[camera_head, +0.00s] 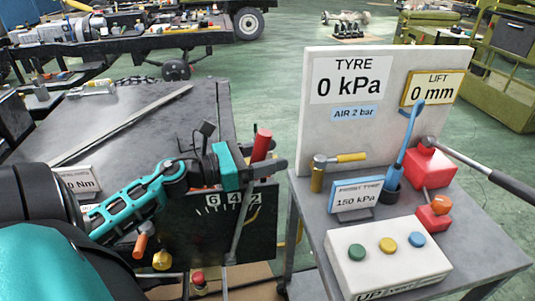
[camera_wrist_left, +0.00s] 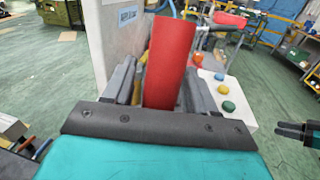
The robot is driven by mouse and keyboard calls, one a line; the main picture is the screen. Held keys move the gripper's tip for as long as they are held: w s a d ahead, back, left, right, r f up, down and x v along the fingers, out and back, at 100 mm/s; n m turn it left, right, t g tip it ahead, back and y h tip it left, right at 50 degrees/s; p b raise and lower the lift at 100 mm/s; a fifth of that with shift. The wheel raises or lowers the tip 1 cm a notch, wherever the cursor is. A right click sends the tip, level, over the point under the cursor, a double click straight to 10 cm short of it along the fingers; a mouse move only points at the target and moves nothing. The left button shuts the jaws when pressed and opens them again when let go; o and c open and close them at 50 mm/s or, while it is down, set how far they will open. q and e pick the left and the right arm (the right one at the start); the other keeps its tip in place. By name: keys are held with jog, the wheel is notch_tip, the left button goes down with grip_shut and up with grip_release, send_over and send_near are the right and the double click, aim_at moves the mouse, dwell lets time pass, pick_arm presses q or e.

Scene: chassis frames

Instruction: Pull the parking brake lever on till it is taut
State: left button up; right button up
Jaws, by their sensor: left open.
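The parking brake lever is a grey bar with a red grip (camera_head: 262,145), standing nearly upright beside a dark plate (camera_head: 215,225) marked 6 4 2. My left gripper (camera_head: 268,168) is at the red grip with its fingers open. In the left wrist view the red grip (camera_wrist_left: 170,60) stands between the two grey fingers of the left gripper (camera_wrist_left: 163,88). Whether either finger touches it cannot be told. A teal and black part at the right edge of the wrist view looks like my right gripper (camera_wrist_left: 298,132); its jaws are unclear.
A cart to the right holds a white board (camera_head: 375,130) reading TYRE 0 kPa, a red jack (camera_head: 430,165), a blue lever (camera_head: 408,140) and a button box (camera_head: 390,258). A grey bench (camera_head: 150,105) lies behind my left arm. A narrow floor gap separates bench and cart.

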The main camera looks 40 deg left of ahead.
pick_arm(q)
grip_shut()
pick_arm(e)
jog(key=shift+s+f, duration=0.1)
dwell(0.3)
jog(key=shift+f, duration=0.1)
